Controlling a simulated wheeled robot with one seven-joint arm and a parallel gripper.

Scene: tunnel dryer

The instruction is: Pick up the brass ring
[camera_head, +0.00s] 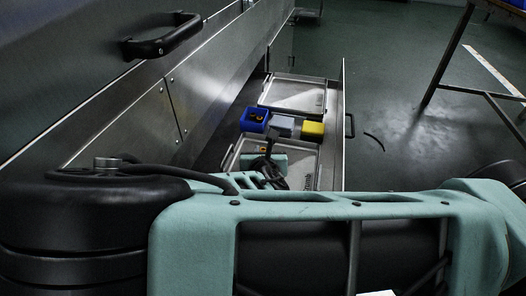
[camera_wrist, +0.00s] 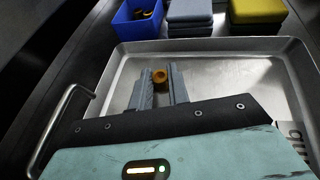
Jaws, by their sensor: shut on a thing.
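The brass ring (camera_wrist: 159,76) is a small orange-gold ring between the fingertips of my gripper (camera_wrist: 160,80) in the wrist view. My gripper is shut on it, over a shallow metal tray (camera_wrist: 220,68). I cannot tell whether the ring touches the tray floor. In the head view my gripper (camera_head: 268,150) is small and partly hidden by my own arm, and I cannot make out the ring there.
A blue bin (camera_wrist: 137,20) with small brass-coloured pieces stands beyond the tray. Next to it are a stack of grey boxes (camera_wrist: 190,14) and a yellow box (camera_wrist: 257,12). The trays sit in an open drawer beside the steel machine front (camera_head: 120,110).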

